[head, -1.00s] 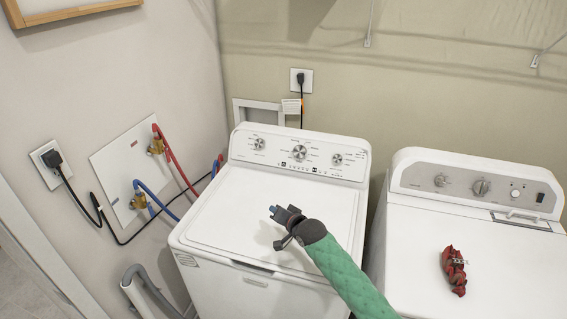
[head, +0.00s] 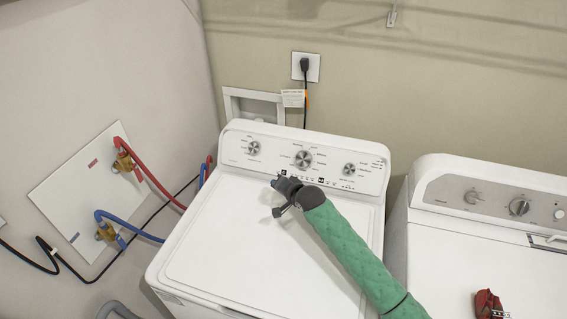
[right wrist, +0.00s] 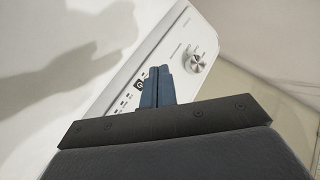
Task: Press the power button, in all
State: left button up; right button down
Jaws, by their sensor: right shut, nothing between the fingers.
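The white top-load washer (head: 240,235) stands in the middle of the head view with its lid shut. Its control panel (head: 228,150) carries three round knobs and a row of small dark button marks along the lower edge. My right gripper (head: 277,182) is shut and empty, over the back of the lid just in front of the panel's lower edge. In the right wrist view its closed fingers (right wrist: 156,75) point at the panel (right wrist: 182,30), beside a dark square button mark (right wrist: 139,86). I cannot tell whether the fingertips touch the panel. My left gripper is not in view.
Red (head: 160,183) and blue (head: 130,228) hoses run from the left wall. A plugged-in outlet (head: 306,66) is on the wall behind.

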aim_at(284, 172)
jog(key=shift+w+r, duration=0.1)
jog(key=shift+r, duration=0.05)
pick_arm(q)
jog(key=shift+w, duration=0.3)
pick_arm(e)
jog(key=shift+w, duration=0.1)
jog(key=shift+w, duration=0.1)
jog(key=shift+w+d+f, duration=0.15)
jog(key=shift+w+f, duration=0.1)
jog(key=shift+w, duration=0.15)
jog(key=w, duration=0.1)
jog(key=w+d+f+b, duration=0.1)
jog(key=w+f+b, duration=0.1)
jog(key=w, duration=0.1)
jog(key=shift+w+d+f, duration=0.1)
jog(key=shift+d+f, duration=0.1)
jog(key=shift+f, duration=0.05)
jog(key=shift+w+d+f+b, duration=0.15)
jog(key=shift+w+f+b, duration=0.1)
jog(key=shift+w, duration=0.2)
jog(key=shift+w+d+f+b, duration=0.15)
jog(key=shift+w+b, duration=0.1)
jog(key=shift+w, duration=0.2)
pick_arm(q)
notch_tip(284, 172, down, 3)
pick_arm(e)
jog(key=shift+w, duration=0.25)
